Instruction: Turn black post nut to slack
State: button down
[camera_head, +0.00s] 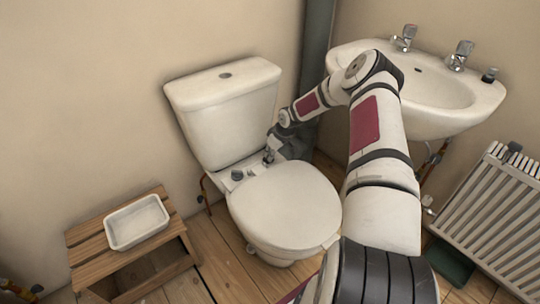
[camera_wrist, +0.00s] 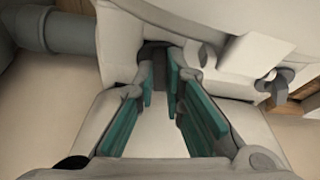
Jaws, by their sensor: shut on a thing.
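My gripper (camera_wrist: 172,85) has its teal-padded fingers closed in at the tips around a small dark piece, which I take to be the black post nut (camera_wrist: 152,52). The fingers hide most of it. In the camera_head view my gripper (camera_head: 268,156) is at the back of the toilet bowl, right of centre, just below the cistern. The toilet seat lid (camera_head: 285,205) is down. I cannot tell how far the nut is turned.
Small dark grey fittings (camera_head: 237,175) stand at the back left of the bowl, close to my gripper. The cistern (camera_head: 228,110) rises behind. A washbasin (camera_head: 430,90) and a radiator (camera_head: 490,220) are at right. A wooden stool (camera_head: 85,252) with a white tray (camera_head: 137,222) stands at left.

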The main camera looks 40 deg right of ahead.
jog(key=n+b, duration=0.1)
jog(key=n+y+b, duration=0.1)
jog(key=n, duration=0.1)
jog(key=n+b, duration=0.1)
jog(key=shift+d+f+g+y, duration=0.2)
jog(key=shift+f+g+y, duration=0.1)
jog(key=shift+d+n+g+b, duration=0.1)
jog(key=shift+n+g+b, duration=0.2)
jog(key=shift+n+b, duration=0.75)
jog(key=shift+r+n+y, duration=0.1)
jog(key=shift+n+y, duration=0.2)
jog(key=shift+n, duration=0.05)
jog(key=c, duration=1.7)
grip_release()
jog(key=shift+o, duration=0.2)
jog(key=shift+w+r, duration=0.1)
jog(key=shift+r, duration=0.05)
jog(key=shift+d+r, duration=0.15)
jog(key=shift+r, duration=0.1)
jog(key=v, duration=1.1)
